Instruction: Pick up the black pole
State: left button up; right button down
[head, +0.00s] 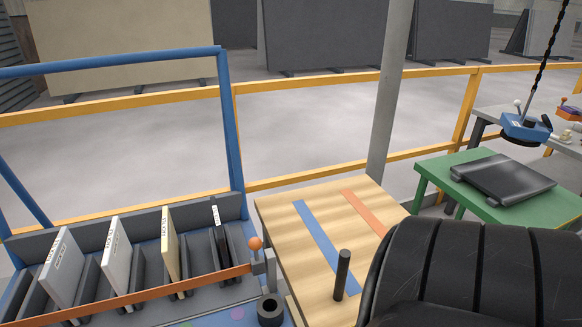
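The black pole (342,275) is a short, dark cylinder. It stands upright, tilted very slightly in the picture, on the light wooden table (290,218) near the lower end of the blue strip (322,240). Its whole length shows, and nothing touches it in view. Neither my left nor my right gripper shows in the head view.
A large black ribbed shape (480,270) fills the lower right, hiding part of the table. An orange strip (362,212) crosses the tabletop. At left is a blue-framed rack (232,150) with upright slabs (116,255). A green table (520,212) stands at right.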

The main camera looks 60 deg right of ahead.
aim_at(344, 255)
jog(key=l+z, duration=0.1)
jog(key=z, duration=1.1)
